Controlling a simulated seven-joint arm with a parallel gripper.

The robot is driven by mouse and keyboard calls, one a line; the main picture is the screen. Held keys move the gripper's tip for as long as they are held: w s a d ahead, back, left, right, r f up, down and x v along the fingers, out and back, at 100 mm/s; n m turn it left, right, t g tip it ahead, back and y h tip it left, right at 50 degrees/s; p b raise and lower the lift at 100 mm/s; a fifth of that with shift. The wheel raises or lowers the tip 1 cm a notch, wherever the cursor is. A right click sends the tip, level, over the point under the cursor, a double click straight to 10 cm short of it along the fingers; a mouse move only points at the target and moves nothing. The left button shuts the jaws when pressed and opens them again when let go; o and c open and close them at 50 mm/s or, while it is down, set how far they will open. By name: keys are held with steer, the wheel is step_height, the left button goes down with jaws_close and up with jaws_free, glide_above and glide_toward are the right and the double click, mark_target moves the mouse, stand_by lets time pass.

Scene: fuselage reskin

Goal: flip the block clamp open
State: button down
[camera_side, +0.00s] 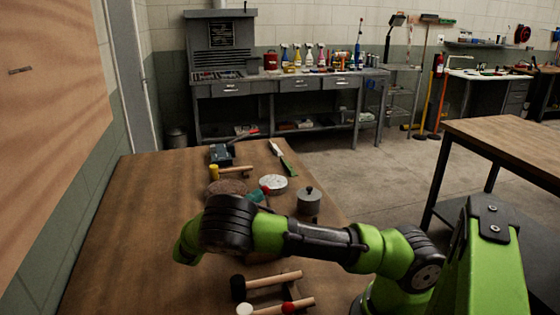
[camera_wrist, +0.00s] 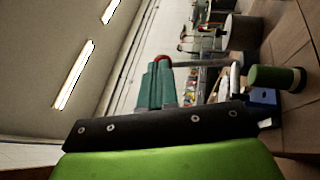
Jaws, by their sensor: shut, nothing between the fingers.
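My gripper's two teal fingers (camera_wrist: 155,86) are pressed together in the wrist view, with nothing seen between them. Their tips also show in the side view (camera_side: 257,197), just beyond my dark arm joint. A small red end (camera_wrist: 163,60) lies right at the fingertips, with a thin grey bar running right from it. It shows as a red spot in the side view (camera_side: 265,190). This looks like the lever of the block clamp, but the clamp's body is hidden. I cannot tell whether the fingers touch the red end.
A lidded grey pot (camera_side: 309,202), a white disc (camera_side: 273,184), a yellow-headed mallet (camera_side: 214,173) and a green-handled tool (camera_side: 287,163) lie on the wooden table (camera_side: 125,220). Black (camera_side: 238,288) and red-and-white (camera_side: 287,307) mallets lie in front. The table's left side is clear.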

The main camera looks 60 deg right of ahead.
steer(key=s+d+f+m+t+y, duration=0.2)
steer(key=s+d+m+t+y, duration=0.3)
steer(key=s+d+y, duration=0.3)
steer(key=t+y, duration=0.1)
steer(key=y, duration=0.3)
steer(key=shift+s+d, duration=0.25)
stand_by(0.6)
steer(key=shift+s+d+f, duration=0.15)
steer(key=shift+s+f, duration=0.05)
stand_by(0.3)
steer(key=v, duration=1)
steer(key=shift+s+d+r, duration=0.25)
steer(key=shift+d+r, duration=0.05)
steer(key=shift+r, duration=0.2)
